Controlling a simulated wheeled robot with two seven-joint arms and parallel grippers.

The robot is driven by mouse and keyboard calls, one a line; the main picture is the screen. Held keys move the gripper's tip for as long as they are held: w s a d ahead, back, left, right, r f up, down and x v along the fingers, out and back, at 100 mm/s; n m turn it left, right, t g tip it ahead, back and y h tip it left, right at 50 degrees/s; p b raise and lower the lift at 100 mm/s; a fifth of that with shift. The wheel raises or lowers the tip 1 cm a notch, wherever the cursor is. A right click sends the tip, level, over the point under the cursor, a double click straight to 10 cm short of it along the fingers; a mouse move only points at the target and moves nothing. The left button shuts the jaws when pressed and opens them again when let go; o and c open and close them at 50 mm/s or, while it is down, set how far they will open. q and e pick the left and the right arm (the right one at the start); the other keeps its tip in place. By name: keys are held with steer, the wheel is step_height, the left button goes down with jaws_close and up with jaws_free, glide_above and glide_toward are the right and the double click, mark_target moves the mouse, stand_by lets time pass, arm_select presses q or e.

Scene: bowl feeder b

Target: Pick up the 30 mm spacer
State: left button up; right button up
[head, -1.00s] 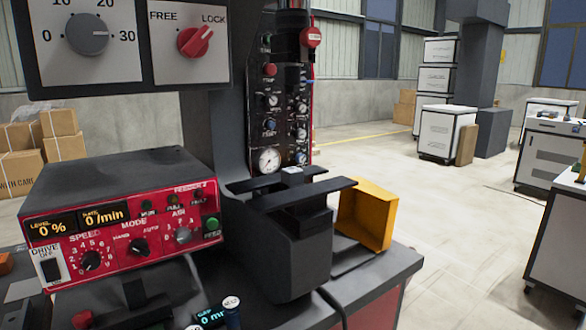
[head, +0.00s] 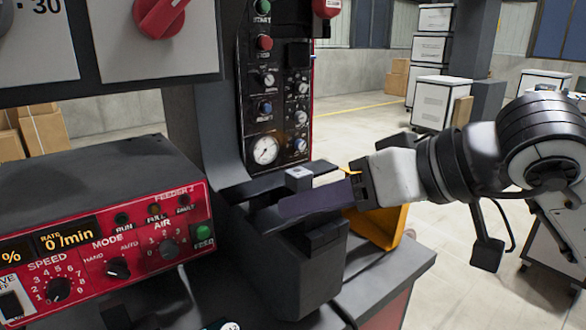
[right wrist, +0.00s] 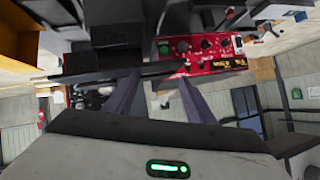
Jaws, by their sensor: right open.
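A small block with a light grey top (head: 299,173) sits on the dark two-plate fixture (head: 318,268) in the head view. I cannot tell from its size or markings whether it is the 30 mm spacer. My right gripper (head: 297,192) reaches in from the right over the fixture, its fingertips close to this block. In the right wrist view the right gripper (right wrist: 156,82) has its two fingers apart, with nothing clearly seen between them. A dark plate edge (right wrist: 115,74) crosses at the fingertips. My left gripper is not in view.
A red feeder panel (head: 105,232) stands left of the fixture. A dark gauge column (head: 275,110) rises behind the fixture, and a knob panel (head: 155,45) overhangs at the upper left.

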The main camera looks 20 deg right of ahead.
steer(key=n+t+h, duration=0.1)
steer(key=t+h, duration=0.1)
glide_toward(303, 174)
steer(key=x, duration=0.3)
steer(key=shift+w+a+f+p, duration=0.2)
steer(key=shift+f+p, duration=0.1)
steer(key=p+x, duration=0.1)
steer(key=x, duration=0.4)
steer(key=shift+w, duration=0.4)
steer(key=c, duration=1)
steer(key=shift+c, duration=0.9)
steer(key=shift+r, duration=0.1)
